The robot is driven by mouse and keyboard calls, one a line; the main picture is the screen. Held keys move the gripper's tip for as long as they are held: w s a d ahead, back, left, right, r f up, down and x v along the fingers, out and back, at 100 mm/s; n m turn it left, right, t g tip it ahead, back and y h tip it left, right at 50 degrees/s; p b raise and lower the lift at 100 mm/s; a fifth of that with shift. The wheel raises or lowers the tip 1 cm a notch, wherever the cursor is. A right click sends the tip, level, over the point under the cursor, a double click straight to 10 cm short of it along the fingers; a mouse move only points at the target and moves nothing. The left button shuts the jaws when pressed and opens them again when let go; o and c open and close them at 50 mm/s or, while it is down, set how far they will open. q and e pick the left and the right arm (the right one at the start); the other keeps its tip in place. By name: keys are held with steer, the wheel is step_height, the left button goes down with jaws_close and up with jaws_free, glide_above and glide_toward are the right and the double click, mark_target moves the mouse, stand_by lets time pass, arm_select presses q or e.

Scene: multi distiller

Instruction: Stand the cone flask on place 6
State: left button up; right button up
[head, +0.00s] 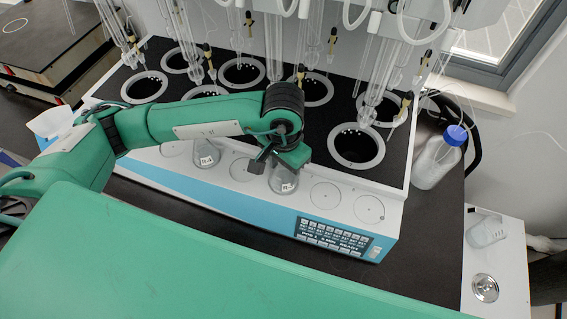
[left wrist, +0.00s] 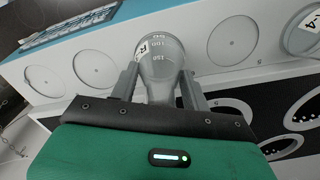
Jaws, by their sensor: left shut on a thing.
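The cone flask (head: 284,181), clear glass with a white label, is at the front ledge of the distiller, between marked circles. My left gripper (head: 279,158) is shut on its neck from above and behind. In the left wrist view the flask (left wrist: 163,62) sits between the two fingers (left wrist: 160,88). I cannot tell whether its base touches the ledge. To its right in the head view are two empty circles, the nearer one (head: 325,195) and the rightmost one (head: 369,208). I cannot read place numbers on them. My right gripper is not in view.
Another labelled flask (head: 206,155) stands on the ledge to the left, with an empty circle (head: 243,169) between. Black-topped heating wells (head: 357,147) and hanging glass tubes (head: 377,75) are behind. A blue-capped bottle (head: 440,158) stands right of the distiller. A control panel (head: 331,236) is in front.

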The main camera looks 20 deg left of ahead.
arm_select(q)
steer(key=shift+f, duration=0.1)
steer(key=o, duration=1)
steer(key=shift+o, duration=0.2)
steer(key=shift+r, duration=0.25)
step_height(320, 180, up, 12)
steer(key=b, duration=0.4)
steer(key=shift+f, duration=0.15)
